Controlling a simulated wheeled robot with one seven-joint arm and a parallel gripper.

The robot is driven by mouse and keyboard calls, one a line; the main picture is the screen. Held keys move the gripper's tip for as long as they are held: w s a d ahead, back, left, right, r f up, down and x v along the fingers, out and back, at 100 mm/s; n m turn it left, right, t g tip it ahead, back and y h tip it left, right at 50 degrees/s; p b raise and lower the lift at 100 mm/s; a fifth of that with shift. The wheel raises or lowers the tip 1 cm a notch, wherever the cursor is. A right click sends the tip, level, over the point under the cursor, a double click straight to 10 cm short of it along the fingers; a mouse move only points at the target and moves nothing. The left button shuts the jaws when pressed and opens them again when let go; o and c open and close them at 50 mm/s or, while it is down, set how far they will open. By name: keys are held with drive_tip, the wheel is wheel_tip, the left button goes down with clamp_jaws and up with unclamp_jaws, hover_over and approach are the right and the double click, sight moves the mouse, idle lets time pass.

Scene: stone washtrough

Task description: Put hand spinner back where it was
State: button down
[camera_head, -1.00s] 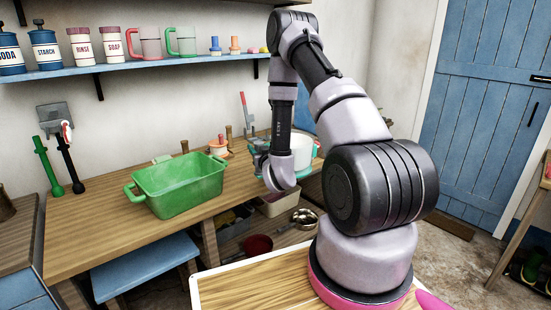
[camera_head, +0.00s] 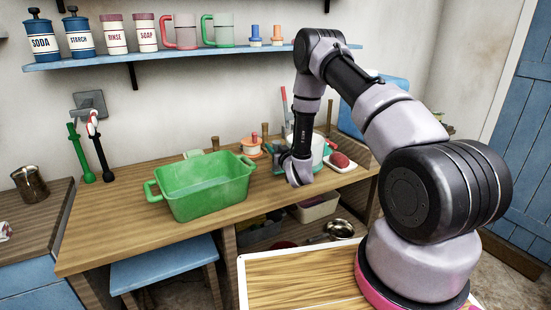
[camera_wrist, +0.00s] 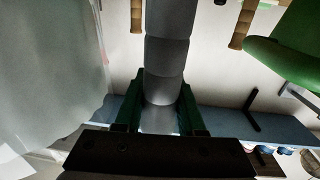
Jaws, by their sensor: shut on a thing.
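My gripper (camera_wrist: 160,118) is shut on a smooth grey, segmented, rod-like thing, which I take to be the hand spinner (camera_wrist: 166,58). The green fingers press it from both sides in the wrist view; its far end runs out of the picture. In the head view my gripper is at the right part of the wooden counter, beside a white tub (camera_head: 319,147). My wrist hides most of the held thing there, so I cannot tell whether it touches the counter.
A green basin (camera_head: 205,187) stands on the counter (camera_head: 110,235), left of my gripper. A pink-topped orange item (camera_head: 252,148) stands behind it. A red oval thing on a white dish (camera_head: 339,168) lies at right. A shelf (camera_head: 110,57) with jars and mugs hangs above.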

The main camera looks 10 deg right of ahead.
drive_tip(key=shift+f, duration=1.95)
drive_tip(key=shift+f, duration=0.15)
drive_tip(key=c, duration=0.5)
unclamp_jaws()
drive_tip(key=shift+s, duration=0.1)
